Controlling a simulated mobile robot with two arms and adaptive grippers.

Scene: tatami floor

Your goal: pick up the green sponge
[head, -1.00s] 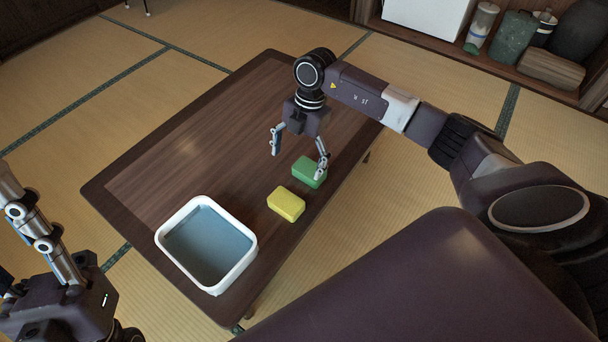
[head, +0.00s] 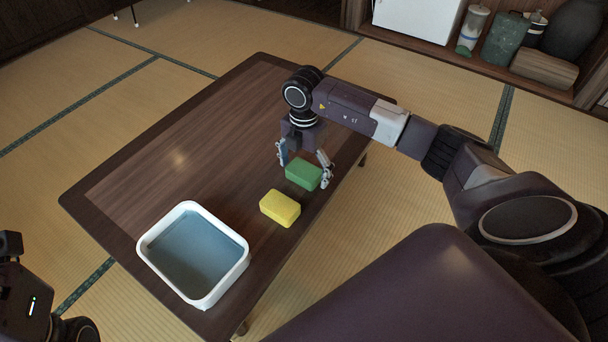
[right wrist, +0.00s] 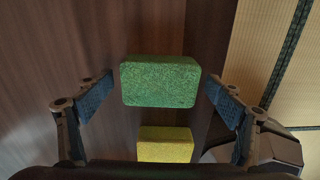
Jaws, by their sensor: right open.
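The green sponge (head: 303,173) lies on the low wooden table near its right edge. My right gripper (head: 304,169) is open above it, with one finger to each side of the sponge in the head view. In the right wrist view the green sponge (right wrist: 160,82) sits between the two open fingers (right wrist: 158,98), apart from both. My left gripper is not clearly seen; only part of my left arm shows at the lower left of the head view.
A yellow sponge (head: 280,208) lies close to the green one, also in the right wrist view (right wrist: 165,145). A white basin (head: 226,286) of water stands at the table's near end. The left and far part of the table (head: 190,135) is clear.

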